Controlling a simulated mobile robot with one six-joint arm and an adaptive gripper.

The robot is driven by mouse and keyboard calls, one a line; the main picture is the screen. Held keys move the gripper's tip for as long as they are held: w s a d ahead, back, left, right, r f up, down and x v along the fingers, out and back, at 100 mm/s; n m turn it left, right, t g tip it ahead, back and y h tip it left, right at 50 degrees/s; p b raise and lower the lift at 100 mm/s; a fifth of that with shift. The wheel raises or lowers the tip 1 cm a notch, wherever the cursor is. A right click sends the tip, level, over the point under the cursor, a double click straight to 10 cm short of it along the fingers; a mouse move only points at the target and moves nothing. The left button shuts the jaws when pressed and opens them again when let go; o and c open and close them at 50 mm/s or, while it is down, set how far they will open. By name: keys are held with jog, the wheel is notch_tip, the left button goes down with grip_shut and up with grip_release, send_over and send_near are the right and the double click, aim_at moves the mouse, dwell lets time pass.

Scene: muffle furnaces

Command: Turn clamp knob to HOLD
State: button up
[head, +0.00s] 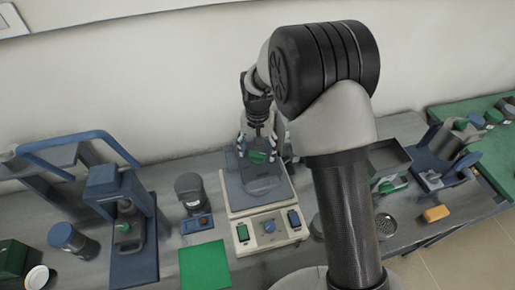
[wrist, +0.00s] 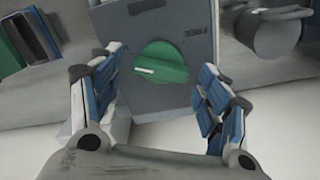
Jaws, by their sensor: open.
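The green clamp knob (wrist: 165,64) sits on a grey housing (wrist: 150,97) in the wrist view. A white pointer mark lies on the knob's left part, running roughly sideways. Small dark lettering, seemingly FREE, is at the housing's upper right; I cannot see a HOLD label. My gripper (wrist: 160,70) is open, with one blue-padded finger on each side of the knob and visible gaps to it. In the head view my gripper (head: 257,138) reaches down over the pale bench instrument (head: 262,208), and the green knob (head: 257,157) shows just below the fingers.
A grey cylinder (wrist: 265,35) stands right of the housing in the wrist view. An open tray (head: 390,158) is right.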

aim_at(258, 152)
jog(key=shift+r, duration=0.1)
notch_tip(258, 152, up, 12)
dwell(0.5)
dwell(0.5)
jog(key=s+d+r+n+t+b, duration=0.1)
jog(key=s+d+r+b, duration=0.2)
jog(key=s, duration=0.4)
jog(key=s+d+r+t+b, duration=0.1)
jog(key=s+d+r+b, duration=0.25)
jog(key=s, duration=0.25)
jog(key=s+d+f+n+t+b, duration=0.1)
jog(key=s+d+f+b, duration=0.1)
jog(key=s, duration=0.6)
jog(key=s+d+f+n+t+b, duration=0.1)
jog(key=s+d+f+b, duration=0.1)
jog(key=s+f, duration=0.3)
jog(key=s+b, duration=0.1)
jog(key=s, duration=0.2)
jog(key=shift+s+d+f+t, duration=0.15)
jog(key=shift+s+f+t, duration=0.1)
jog(key=shift+t, duration=0.05)
